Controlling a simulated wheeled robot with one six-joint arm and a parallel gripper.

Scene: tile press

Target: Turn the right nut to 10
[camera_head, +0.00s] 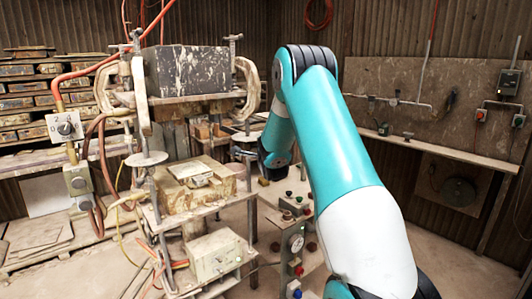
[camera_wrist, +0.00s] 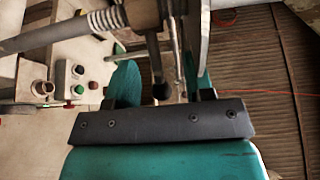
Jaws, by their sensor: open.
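The tile press stands left of centre in the head view, with a dark, paint-splashed upper block (camera_head: 187,72) above a lower mould (camera_head: 195,190). A right-hand round disc (camera_head: 245,137) sits on the press's right side and may be the right nut; I cannot read any number on it. A similar left disc (camera_head: 146,158) is on the left post. My gripper is at the press's right side, mostly hidden behind my wrist in the head view. In the wrist view my gripper (camera_wrist: 163,78) is open, with a dark rod (camera_wrist: 157,65) showing between its fingers.
A control stand with buttons and a gauge (camera_head: 296,243) stands below my wrist; its buttons (camera_wrist: 78,78) show in the wrist view. A ribbed metal rod (camera_wrist: 108,20) and a grey plate (camera_wrist: 204,28) are close beyond the fingers. Open floor lies at the right.

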